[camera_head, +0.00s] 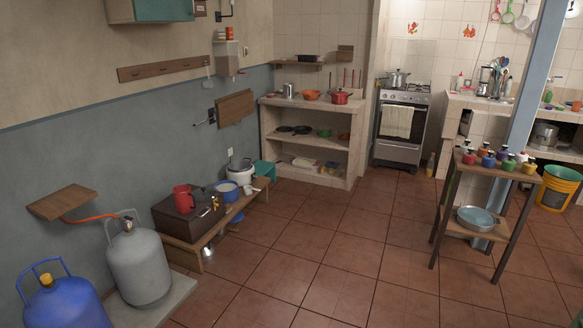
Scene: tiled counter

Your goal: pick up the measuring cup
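No measuring cup can be told for certain at this size. A red jug-like cup with a handle (183,199) stands upright on a dark box at the left; it may be the measuring cup. A small metal cup-like vessel (288,90) stands on the tiled counter (318,103) at the back. Neither of my grippers is in view, and nothing is seen being held.
A low wooden bench (217,227) along the left wall carries the dark box (170,222), a blue-rimmed pot (227,193) and a white cooker. Gas cylinders (140,264) stand at front left. The tiled floor between is clear.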

